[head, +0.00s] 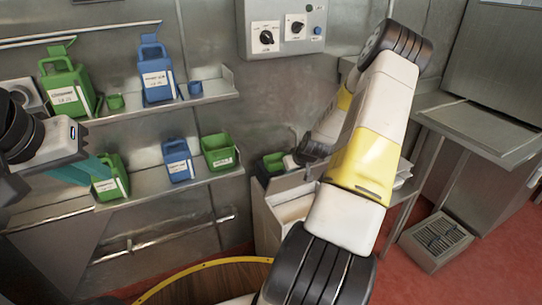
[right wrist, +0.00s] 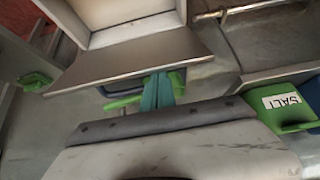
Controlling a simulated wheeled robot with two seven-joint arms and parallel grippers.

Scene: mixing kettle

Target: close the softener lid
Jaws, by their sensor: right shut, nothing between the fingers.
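A pale cream box (head: 290,213), probably the softener, stands low by the wall behind my right arm in the head view. My arm hides part of it, and I cannot clearly tell its lid from its body. In the right wrist view a grey panel (right wrist: 135,62) with a cream recessed face (right wrist: 125,28) fills the upper left. My right gripper (right wrist: 158,92) is shut and empty, its teal fingers together by the panel's lower edge; I cannot tell whether they touch. My left gripper (head: 92,170) is at the left, in front of the lower shelf; its finger gap is unclear.
Two wall shelves hold green jugs (head: 68,90), blue jugs (head: 156,75) and a green bin (head: 219,151). A green container marked SALT (right wrist: 290,105) is at the right in the wrist view. A wooden round with a yellow rim (head: 205,283) lies at the bottom.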

